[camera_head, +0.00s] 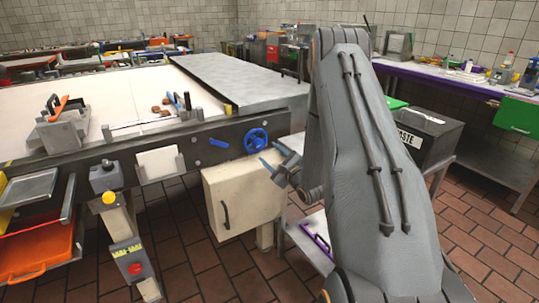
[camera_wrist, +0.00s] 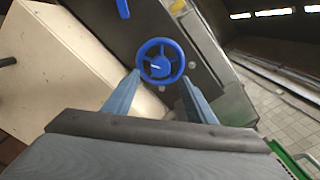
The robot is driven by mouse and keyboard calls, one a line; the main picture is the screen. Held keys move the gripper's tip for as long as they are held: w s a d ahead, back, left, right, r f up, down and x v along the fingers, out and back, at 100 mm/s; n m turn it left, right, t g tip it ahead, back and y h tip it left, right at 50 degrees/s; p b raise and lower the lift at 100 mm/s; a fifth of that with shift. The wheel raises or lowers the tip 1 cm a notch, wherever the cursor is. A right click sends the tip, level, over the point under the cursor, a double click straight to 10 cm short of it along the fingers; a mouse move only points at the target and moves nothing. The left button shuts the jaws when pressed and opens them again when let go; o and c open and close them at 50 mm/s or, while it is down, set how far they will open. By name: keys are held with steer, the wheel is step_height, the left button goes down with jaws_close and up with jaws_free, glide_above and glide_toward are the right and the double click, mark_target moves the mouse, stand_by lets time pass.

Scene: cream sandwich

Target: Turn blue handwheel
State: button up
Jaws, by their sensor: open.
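The blue handwheel (camera_head: 256,140) sits on the dark front panel of the long table, near its right end. In the wrist view the handwheel (camera_wrist: 147,70) lies ahead of my gripper, a ring with a hub and a small pale pointer. My gripper (camera_head: 272,160) is just below and to the right of the wheel in the head view. In the wrist view its blue fingers (camera_wrist: 160,80) are spread, one on each side of the wheel's lower part. Nothing is held between them. I cannot tell whether a finger touches the rim.
A cream cabinet (camera_head: 240,195) with a dark handle hangs below the wheel. A blue lever (camera_head: 218,143) is left of the wheel on the panel. A post with yellow and red buttons (camera_head: 125,245) stands at left. A grey waste bin (camera_head: 430,130) is right of my arm.

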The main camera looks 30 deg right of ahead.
mark_target(260, 145)
steer(key=shift+w+a+m+b, duration=0.1)
steer(key=shift+w+m+b, duration=1.3)
steer(key=shift+m, duration=4.6)
steer(key=shift+w+d+m+b, duration=0.1)
steer(key=shift+w+m+b, duration=1.3)
steer(key=shift+m, duration=4.6)
steer(key=shift+w+a+m+b, duration=0.1)
steer(key=shift+w+m+b, duration=1.3)
steer(key=shift+m, duration=4.6)
steer(key=shift+s, duration=0.25)
